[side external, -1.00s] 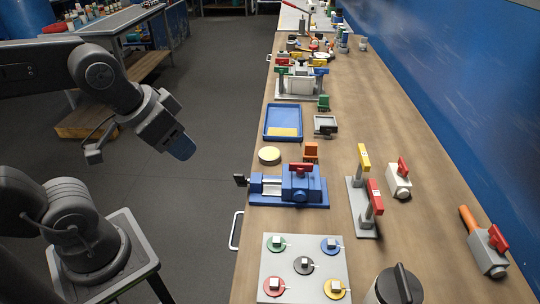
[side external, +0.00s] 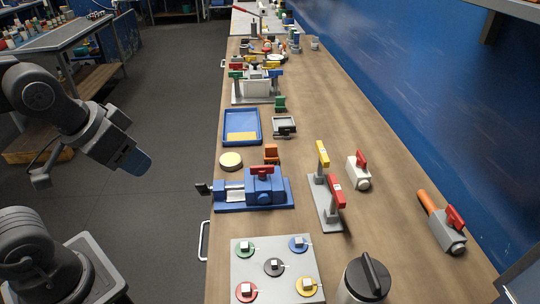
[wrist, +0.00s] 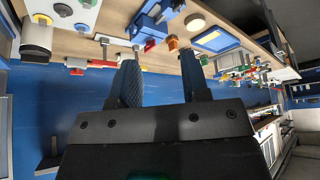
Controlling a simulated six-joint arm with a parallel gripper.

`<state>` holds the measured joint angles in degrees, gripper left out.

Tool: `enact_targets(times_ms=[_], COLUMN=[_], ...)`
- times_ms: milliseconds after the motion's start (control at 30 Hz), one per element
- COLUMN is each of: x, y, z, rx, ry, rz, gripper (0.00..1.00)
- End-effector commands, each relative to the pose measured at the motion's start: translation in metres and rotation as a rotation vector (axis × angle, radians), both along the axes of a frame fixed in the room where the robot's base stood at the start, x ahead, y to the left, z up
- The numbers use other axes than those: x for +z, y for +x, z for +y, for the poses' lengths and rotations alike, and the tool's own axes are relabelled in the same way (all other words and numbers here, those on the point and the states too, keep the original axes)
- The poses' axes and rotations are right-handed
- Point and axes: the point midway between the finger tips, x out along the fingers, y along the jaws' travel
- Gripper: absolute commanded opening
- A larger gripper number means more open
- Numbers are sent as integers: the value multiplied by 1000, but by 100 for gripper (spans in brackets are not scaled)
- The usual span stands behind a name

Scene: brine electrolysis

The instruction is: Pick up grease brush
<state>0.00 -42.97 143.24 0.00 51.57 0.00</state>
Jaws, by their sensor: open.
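I cannot pick out a grease brush for certain in either view. Small items (side external: 262,58) crowd the far part of the bench, too small to tell apart. My gripper (side external: 137,163) hangs in the air left of the bench, over the floor, apart from everything on the bench. In the wrist view my gripper (wrist: 160,75) shows two dark blue fingers spread apart with nothing between them.
The wooden bench (side external: 330,120) runs along a blue wall. On it are a blue vise (side external: 262,188), a blue tray (side external: 228,125), a round yellow-topped disc (side external: 231,160), a post stand (side external: 325,200), valves (side external: 359,172) and a terminal plate (side external: 275,285). The right-middle is mostly clear.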

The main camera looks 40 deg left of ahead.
Motion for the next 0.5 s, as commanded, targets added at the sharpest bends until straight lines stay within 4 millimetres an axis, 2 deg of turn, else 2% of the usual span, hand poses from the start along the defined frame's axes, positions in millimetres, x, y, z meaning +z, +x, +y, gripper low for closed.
enact_targets(times_ms=[33,233,500], x=[0,0,2], y=[0,0,3], z=[0,0,0], rx=[0,0,14], ry=[0,0,-8], rz=[0,0,3], gripper=[44,64,64])
